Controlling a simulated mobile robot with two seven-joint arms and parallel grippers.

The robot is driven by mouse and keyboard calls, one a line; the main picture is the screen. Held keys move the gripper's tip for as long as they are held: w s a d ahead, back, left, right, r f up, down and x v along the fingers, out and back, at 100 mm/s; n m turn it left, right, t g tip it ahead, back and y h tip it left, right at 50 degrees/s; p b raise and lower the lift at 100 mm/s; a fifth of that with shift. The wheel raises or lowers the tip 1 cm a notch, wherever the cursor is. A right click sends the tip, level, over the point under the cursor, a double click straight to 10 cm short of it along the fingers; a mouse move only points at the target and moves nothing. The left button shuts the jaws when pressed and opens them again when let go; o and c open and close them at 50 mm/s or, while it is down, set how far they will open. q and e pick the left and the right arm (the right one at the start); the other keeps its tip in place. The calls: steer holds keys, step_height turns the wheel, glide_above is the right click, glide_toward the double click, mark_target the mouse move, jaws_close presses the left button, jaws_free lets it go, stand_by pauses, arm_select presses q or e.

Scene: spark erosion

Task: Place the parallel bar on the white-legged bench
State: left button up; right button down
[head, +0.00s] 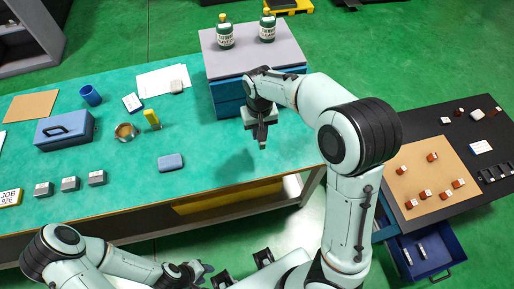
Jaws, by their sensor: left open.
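The long bench (215,174) has a green top, and a pale leg shows under its right end. No parallel bar can be told for sure; small pale bar-like pieces (421,251) lie in an open blue drawer (436,262) at the lower right. My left gripper (205,272) is low at the bottom, in front of the bench, with its fingers apart and nothing seen between them. My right gripper (262,142) points down over the right part of the bench top, beside the blue drawer unit. Its fingers overlap in this view, and no held thing shows.
A blue toolbox (65,129), blue cup (91,95), grey blocks (70,184) and a blue-grey case (171,162) stand on the bench. Bottles (225,36) stand on the grey-topped drawer unit (222,61). A dark table (440,130) with small brown pieces is at the right. The bench's front middle is clear.

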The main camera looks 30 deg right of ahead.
mark_target(259, 155)
arm_select(q)
steer(key=shift+s+f+b, duration=0.45)
steer(key=shift+f+b, duration=0.15)
steer(key=shift+f, duration=0.25)
arm_select(e)
step_height(259, 155, down, 11)
steer(key=shift+f, duration=0.15)
steer(key=shift+f, duration=0.1)
steer(key=shift+f, duration=0.15)
steer(key=c, duration=1.1)
jaws_free()
arm_select(q)
steer(key=shift+s+f, duration=0.1)
arm_select(e)
steer(key=shift+o, duration=0.2)
steer(key=shift+w+r, duration=0.1)
steer(key=shift+r, duration=0.45)
arm_select(q)
steer(key=shift+w+r+p, duration=0.3)
steer(key=shift+r+p, duration=0.1)
steer(key=shift+r, duration=0.15)
steer(key=shift+w+r+p, duration=0.3)
steer(key=shift+r+p, duration=0.05)
steer(key=shift+r, duration=0.15)
arm_select(e)
step_height(259, 155, up, 11)
steer(key=shift+r, duration=0.2)
